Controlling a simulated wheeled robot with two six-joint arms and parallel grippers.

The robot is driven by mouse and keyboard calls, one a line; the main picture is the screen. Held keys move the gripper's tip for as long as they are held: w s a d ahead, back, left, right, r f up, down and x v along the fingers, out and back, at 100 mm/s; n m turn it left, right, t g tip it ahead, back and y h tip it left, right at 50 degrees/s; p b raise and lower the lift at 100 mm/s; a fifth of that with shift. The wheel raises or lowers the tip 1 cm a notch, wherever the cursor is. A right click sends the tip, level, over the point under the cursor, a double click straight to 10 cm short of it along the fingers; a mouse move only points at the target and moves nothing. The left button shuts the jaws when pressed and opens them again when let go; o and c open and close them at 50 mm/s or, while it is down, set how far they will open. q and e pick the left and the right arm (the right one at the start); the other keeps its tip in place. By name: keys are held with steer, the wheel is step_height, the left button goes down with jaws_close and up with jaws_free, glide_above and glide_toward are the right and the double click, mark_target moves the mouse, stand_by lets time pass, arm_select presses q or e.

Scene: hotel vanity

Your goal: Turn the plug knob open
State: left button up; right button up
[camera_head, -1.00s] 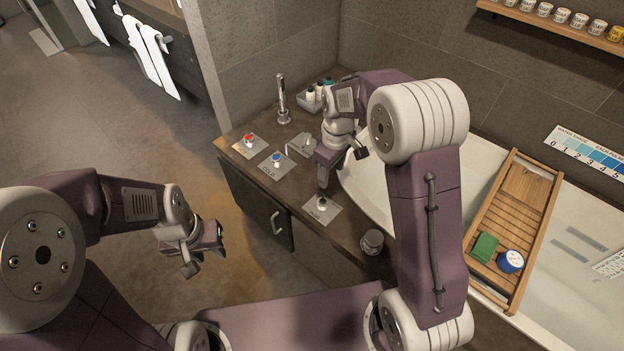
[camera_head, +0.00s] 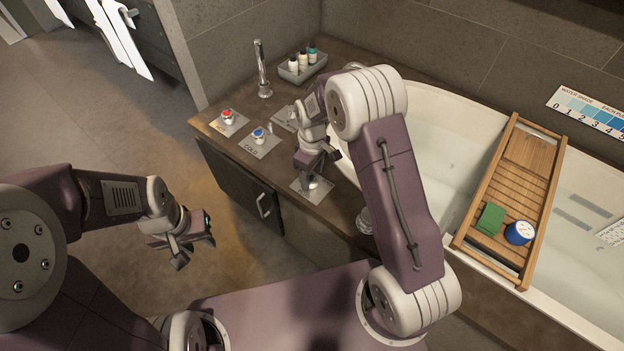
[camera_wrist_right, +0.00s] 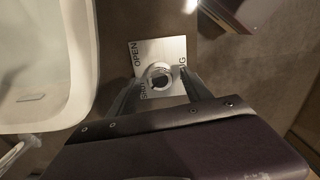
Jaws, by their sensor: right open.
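The plug knob (camera_wrist_right: 159,74) is a round silver knob with a dark centre on a light metal plate (camera_wrist_right: 174,50). The plate has the word OPEN at its left side and other lettering partly covered. In the head view the plate (camera_head: 326,200) lies on the brown counter, with the knob partly hidden by my right gripper (camera_head: 312,172). In the right wrist view my right gripper (camera_wrist_right: 159,84) is open, one finger on each side of the knob. I cannot tell whether they touch it. My left gripper (camera_head: 194,249) is open and empty over the floor.
The red hot knob (camera_head: 228,116), blue cold knob (camera_head: 259,135) and tall faucet (camera_head: 262,70) stand on the counter left of my right gripper. A bottle tray (camera_head: 304,70) is behind. The bathtub (camera_head: 440,110) with a wooden caddy (camera_head: 526,150) is on the right.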

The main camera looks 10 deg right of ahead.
steer(key=shift+f, duration=0.65)
jaws_close()
